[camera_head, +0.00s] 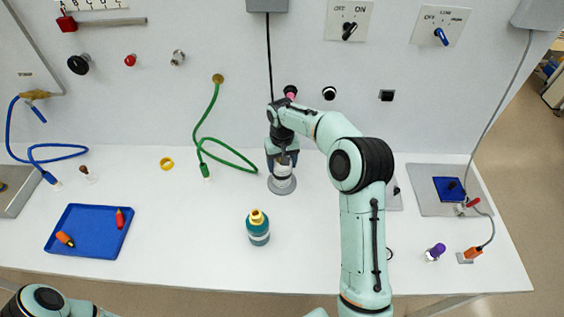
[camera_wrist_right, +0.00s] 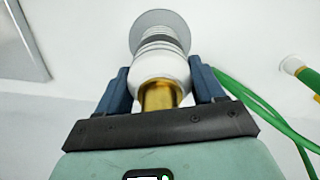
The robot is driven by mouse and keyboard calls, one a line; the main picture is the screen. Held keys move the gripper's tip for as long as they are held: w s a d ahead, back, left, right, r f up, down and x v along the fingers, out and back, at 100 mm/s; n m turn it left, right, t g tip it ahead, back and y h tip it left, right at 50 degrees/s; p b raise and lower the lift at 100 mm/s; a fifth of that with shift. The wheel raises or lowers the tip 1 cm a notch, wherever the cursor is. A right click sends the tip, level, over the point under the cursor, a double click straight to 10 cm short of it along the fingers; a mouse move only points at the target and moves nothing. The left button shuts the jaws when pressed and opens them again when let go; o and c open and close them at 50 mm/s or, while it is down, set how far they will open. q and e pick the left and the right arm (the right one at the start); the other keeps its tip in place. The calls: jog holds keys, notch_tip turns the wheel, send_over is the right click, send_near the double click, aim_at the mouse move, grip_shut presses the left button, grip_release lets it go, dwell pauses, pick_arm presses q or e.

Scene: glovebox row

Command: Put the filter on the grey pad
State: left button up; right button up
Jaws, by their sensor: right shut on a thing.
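The filter (camera_head: 283,171) is a white ribbed cylinder with a dark band. In the right wrist view the filter (camera_wrist_right: 161,66) shows a gold end towards my palm. My right gripper (camera_head: 282,158) is shut on it from above, with one blue finger on each side in the wrist view (camera_wrist_right: 161,88). The grey pad (camera_head: 282,188) is a round disc directly under the filter. The far end of the filter lies over the pad (camera_wrist_right: 147,20) in the wrist view; whether they touch is hard to tell. My left gripper is out of view.
A teal bottle (camera_head: 258,228) with a yellow top stands in front of the pad. A green hose (camera_head: 208,130) hangs to its left. A blue tray (camera_head: 83,240) lies at the left. A purple-capped vial (camera_head: 435,252) stands at the right. The table between tray and bottle is clear.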

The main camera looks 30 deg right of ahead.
jog(key=shift+f, duration=0.15)
jog(key=o, duration=1.2)
notch_tip(320, 180, up, 12)
jog(key=shift+r, duration=0.2)
